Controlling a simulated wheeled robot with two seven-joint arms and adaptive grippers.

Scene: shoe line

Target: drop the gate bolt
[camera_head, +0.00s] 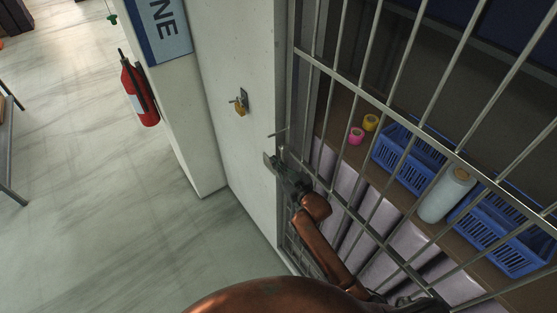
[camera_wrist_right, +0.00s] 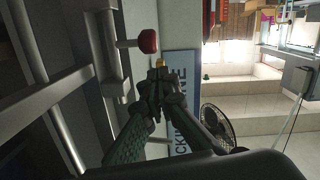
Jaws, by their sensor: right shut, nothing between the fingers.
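The barred gate (camera_head: 372,102) fills the right of the head view. A grey metal rod and plate of the gate bolt (camera_head: 279,134) show at the gate's left edge, beside the white wall post. My right gripper (camera_head: 282,165) is at this edge, close to the bolt. In the wrist view the right gripper (camera_wrist_right: 158,76) is shut and empty, its fingertips together. A red knob on a metal stem (camera_wrist_right: 148,41), seemingly the bolt's handle, is just past the fingertips. I cannot tell whether they touch. My left gripper is not in view.
A brass padlock (camera_head: 240,106) hangs on the white wall (camera_head: 218,70) left of the gate. A red fire extinguisher (camera_head: 138,92) is farther left. Behind the bars are blue crates (camera_head: 408,158) and a pale roll (camera_head: 446,193). Open floor (camera_head: 85,180) lies left.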

